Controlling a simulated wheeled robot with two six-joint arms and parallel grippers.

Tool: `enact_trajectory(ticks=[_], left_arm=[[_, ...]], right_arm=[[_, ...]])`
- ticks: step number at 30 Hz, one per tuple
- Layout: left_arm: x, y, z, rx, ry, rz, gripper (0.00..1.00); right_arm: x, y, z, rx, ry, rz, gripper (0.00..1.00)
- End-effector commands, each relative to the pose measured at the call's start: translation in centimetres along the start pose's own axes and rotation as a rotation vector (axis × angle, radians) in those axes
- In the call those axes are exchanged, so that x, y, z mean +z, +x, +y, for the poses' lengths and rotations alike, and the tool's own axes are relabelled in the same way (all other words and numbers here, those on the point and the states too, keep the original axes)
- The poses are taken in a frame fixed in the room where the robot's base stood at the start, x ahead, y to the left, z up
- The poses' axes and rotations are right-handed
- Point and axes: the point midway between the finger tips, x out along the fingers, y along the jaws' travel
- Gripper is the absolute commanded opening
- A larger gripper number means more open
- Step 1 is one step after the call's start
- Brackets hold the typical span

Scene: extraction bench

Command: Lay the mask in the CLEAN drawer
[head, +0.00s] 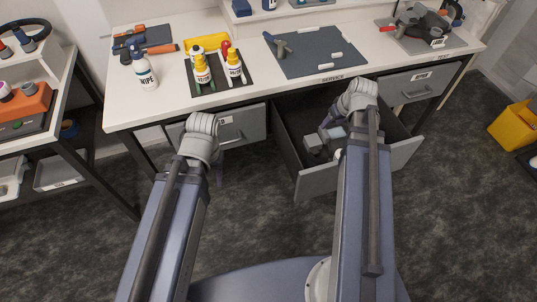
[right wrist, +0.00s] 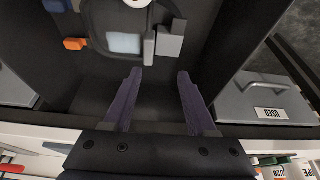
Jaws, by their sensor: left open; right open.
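A drawer (head: 321,183) under the middle of the bench stands open; no label on it is readable. Inside lies a dark rounded item (right wrist: 97,35) with a pale panel and grey blocks, which looks like the mask; it also shows in the head view (head: 313,143), partly hidden by my right wrist. My right gripper (right wrist: 160,72) is open and empty over the drawer, its fingertips apart from the item in the picture. My left gripper (head: 219,172) hangs in front of the closed left drawer (head: 248,122), largely hidden by its own wrist. A drawer labelled USED (right wrist: 265,100) shows in the right wrist view.
An orange block (right wrist: 75,44) shows in the right wrist view. The bench top (head: 130,105) carries a wipe bottle (head: 143,72), yellow-labelled bottles (head: 202,70), a dark mat (head: 310,55) and dark equipment at the right (head: 420,22). A closed drawer (head: 410,88) is at right.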

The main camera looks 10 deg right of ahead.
Motion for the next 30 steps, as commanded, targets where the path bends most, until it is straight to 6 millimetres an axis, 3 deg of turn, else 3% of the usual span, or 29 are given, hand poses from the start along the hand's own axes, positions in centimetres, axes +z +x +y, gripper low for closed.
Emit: enact_trajectory(ticks=[5,9,15,21,30], left_arm=[[0.0,0.0,0.0,0.0,0.0,0.0,0.5],[0.0,0.0,0.0,0.0,0.0,0.0,0.5],[0.0,0.0,0.0,0.0,0.0,0.0,0.5],[0.0,0.0,0.0,0.0,0.0,0.0,0.5],[0.0,0.0,0.0,0.0,0.0,0.0,0.5]], right_arm=[[0.2,0.8,-9.7,-0.045,-0.076,-0.113,0.57],[1.8,0.7,-17.5,-0.047,-0.135,-0.221,0.57],[5.2,-0.3,-25.7,-0.003,-0.206,-0.341,0.57],[7.6,-1.3,-29.7,0.046,-0.244,-0.398,0.57],[8.2,-1.6,-30.6,0.064,-0.25,-0.412,0.57]])
